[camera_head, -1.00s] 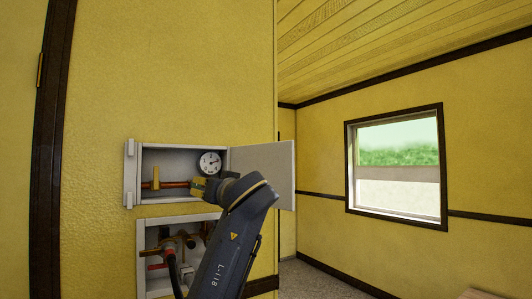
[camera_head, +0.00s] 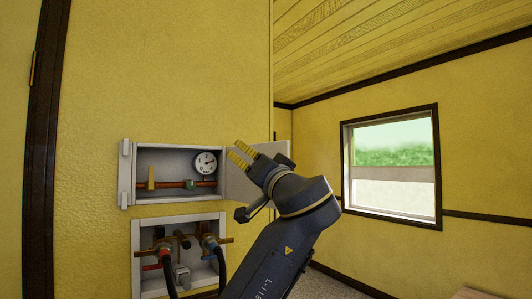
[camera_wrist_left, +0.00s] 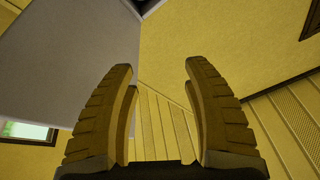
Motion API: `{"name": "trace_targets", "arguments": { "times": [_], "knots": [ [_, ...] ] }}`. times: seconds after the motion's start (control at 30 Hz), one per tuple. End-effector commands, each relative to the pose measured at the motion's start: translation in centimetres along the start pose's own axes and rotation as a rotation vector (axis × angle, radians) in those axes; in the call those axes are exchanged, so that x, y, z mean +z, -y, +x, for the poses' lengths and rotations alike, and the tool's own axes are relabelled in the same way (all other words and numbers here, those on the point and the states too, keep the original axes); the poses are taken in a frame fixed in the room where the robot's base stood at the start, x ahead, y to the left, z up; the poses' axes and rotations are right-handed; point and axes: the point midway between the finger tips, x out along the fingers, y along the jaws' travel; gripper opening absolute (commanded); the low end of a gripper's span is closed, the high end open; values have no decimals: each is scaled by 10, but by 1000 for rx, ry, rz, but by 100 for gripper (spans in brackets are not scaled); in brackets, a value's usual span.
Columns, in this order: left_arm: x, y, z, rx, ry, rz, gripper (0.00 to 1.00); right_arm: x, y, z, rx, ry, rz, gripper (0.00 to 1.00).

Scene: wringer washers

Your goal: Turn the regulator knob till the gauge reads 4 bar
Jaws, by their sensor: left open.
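The round white gauge (camera_head: 205,162) hangs in the upper wall box, with a dark needle whose reading is too small to make out. Below it, a small green knob (camera_head: 190,184), which looks like the regulator knob, sits on the copper pipe. My left gripper (camera_head: 235,151) is to the right of the gauge and knob, in front of the box's open door, with its yellow fingers pointing up and left. In the left wrist view the fingers (camera_wrist_left: 160,75) are spread with nothing between them. My right gripper is not in view.
The upper box's white door (camera_head: 272,172) stands open to the right, behind my gripper. A yellow lever (camera_head: 151,178) is on the pipe at left. The lower box (camera_head: 137,262) holds taps and hoses. A window (camera_head: 392,165) is in the far right wall.

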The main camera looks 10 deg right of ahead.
Motion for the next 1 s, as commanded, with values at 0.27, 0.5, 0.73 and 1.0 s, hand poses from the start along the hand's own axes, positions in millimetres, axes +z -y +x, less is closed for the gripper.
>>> {"name": "trace_targets", "arguments": {
  "times": [0.27,0.5,0.73,1.0],
  "knots": [
    [-20,3,-12,-35,-62,69,50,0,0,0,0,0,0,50],
    [-25,4,-16,-47,-80,92,50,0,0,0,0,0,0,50],
    [-26,4,-17,-48,-82,93,50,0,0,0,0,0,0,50],
    [-9,5,-6,-35,-43,74,50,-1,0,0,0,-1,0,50]
  ]
}}
